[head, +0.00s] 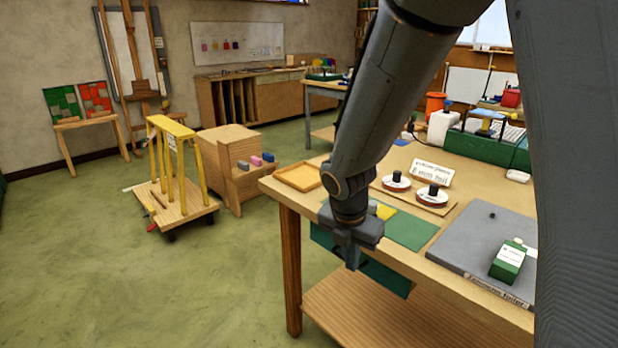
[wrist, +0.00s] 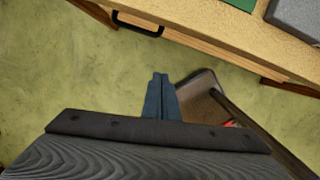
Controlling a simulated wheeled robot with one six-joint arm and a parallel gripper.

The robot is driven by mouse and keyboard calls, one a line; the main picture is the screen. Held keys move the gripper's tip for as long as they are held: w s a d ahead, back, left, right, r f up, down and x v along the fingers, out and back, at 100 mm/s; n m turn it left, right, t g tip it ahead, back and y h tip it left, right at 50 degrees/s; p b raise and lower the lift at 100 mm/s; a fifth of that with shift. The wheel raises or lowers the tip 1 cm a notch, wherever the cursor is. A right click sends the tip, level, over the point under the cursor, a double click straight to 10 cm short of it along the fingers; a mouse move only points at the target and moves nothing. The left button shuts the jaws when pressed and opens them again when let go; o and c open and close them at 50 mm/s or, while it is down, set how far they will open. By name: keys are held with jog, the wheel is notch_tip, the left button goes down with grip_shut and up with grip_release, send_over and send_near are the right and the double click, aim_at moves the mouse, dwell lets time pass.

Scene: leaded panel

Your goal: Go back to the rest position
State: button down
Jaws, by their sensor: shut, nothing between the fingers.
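My gripper (head: 354,262) hangs pointing down at the front left edge of the wooden workbench (head: 462,210) in the head view. In the wrist view its two blue-grey fingers (wrist: 160,82) are together with nothing between them. Below them in that view are green floor and a brown flat object with a dark handle (wrist: 207,98), which I cannot identify. The bench edge runs across the top of the wrist view, apart from the fingers. My arm hides part of the bench top in the head view.
On the bench are a green mat (head: 411,231), a wooden tray (head: 298,177), a holder with two dark-knobbed discs (head: 415,190), and a grey board (head: 470,250) bearing a green-and-white box (head: 509,260). A yellow-framed cart (head: 172,205) stands left. Green floor (head: 110,270) is open at front left.

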jog(key=s+d+r+m, duration=0.1)
jog(key=s+d+m, duration=0.2)
jog(key=m, duration=1.1)
jog(key=s+d+r+m+g+y, duration=0.1)
jog(key=s+d+m, duration=0.2)
jog(key=s+m, duration=0.7)
jog(key=m, duration=0.4)
jog(key=shift+s+g+y, duration=0.3)
